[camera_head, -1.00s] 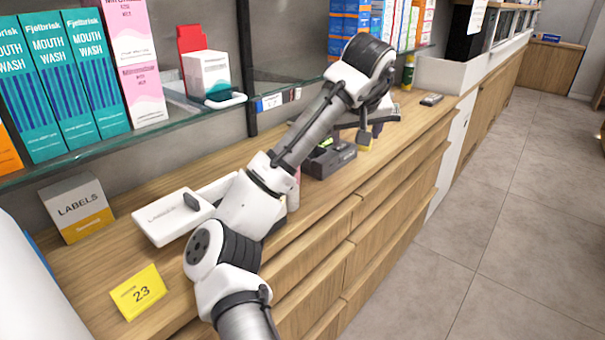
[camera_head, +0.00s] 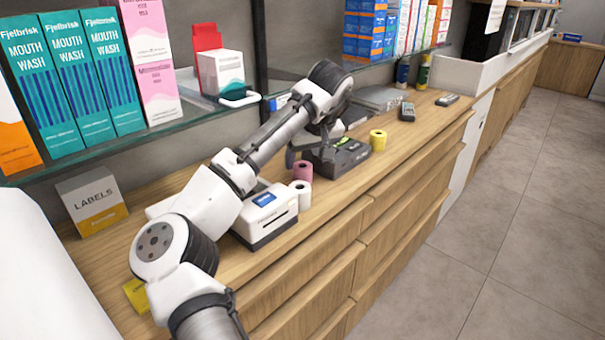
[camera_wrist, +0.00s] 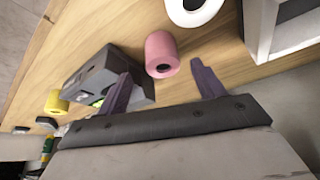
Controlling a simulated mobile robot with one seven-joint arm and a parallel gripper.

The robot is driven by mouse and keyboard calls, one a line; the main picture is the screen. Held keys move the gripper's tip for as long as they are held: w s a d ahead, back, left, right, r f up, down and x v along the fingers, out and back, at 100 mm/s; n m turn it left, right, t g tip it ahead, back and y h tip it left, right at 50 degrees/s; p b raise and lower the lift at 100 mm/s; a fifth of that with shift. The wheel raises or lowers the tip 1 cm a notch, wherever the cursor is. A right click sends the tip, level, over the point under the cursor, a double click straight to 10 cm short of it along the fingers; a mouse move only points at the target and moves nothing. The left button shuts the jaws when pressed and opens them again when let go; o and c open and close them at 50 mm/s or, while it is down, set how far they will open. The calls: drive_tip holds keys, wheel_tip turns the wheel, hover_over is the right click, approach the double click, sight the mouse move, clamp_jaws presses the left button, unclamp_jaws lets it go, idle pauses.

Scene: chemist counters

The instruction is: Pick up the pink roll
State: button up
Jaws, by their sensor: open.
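The pink roll (camera_head: 302,171) stands on the wooden counter in the head view, beside a white roll (camera_head: 300,194) and close to a dark grey device. In the wrist view the pink roll (camera_wrist: 161,54) shows its open core and lies between and beyond my two fingertips. My gripper (camera_wrist: 163,82) is open and empty, with its dark fingers apart on either side of the roll's line. In the head view my gripper (camera_head: 306,150) hangs just behind and above the roll, partly hidden by my wrist.
The dark grey device (camera_head: 338,158) sits right of the pink roll, with a yellow roll (camera_head: 378,140) beyond it. A white label printer (camera_head: 268,217) stands in front, near my arm. The glass shelf (camera_head: 150,130) with boxes runs behind. The counter's right part is fairly clear.

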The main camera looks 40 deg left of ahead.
sight(303, 166)
drive_tip(key=x, duration=0.3)
drive_tip(key=shift+s+a+f+p, duration=0.15)
drive_tip(key=shift+a+f+p, duration=0.1)
drive_tip(key=shift+a+p, duration=0.15)
drive_tip(key=shift+a+f, duration=0.1)
drive_tip(key=shift+f, duration=0.45)
drive_tip(key=c, duration=1.1)
drive_tip(key=shift+o, duration=0.2)
drive_tip(key=shift+r, duration=0.1)
